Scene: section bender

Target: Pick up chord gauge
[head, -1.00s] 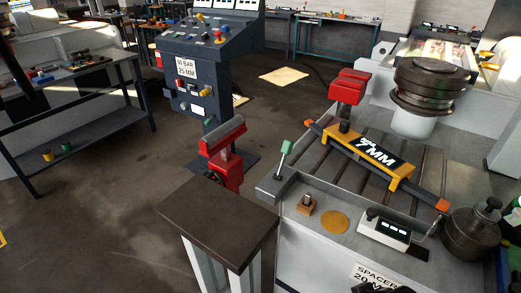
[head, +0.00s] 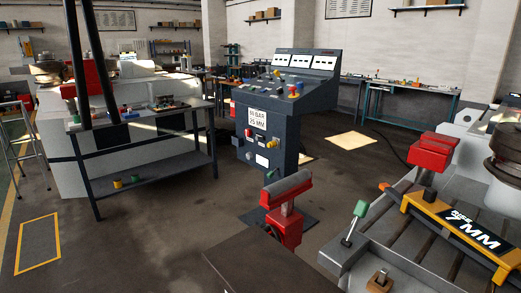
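Neither of my grippers shows in the head view.
A red roller stand (head: 285,210) and a dark table top (head: 262,268) stand left of the machine. A control console (head: 283,110) stands behind. A green-knobbed lever (head: 357,222) rises at the machine's corner. Open floor lies left, beyond it a workbench (head: 150,178).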

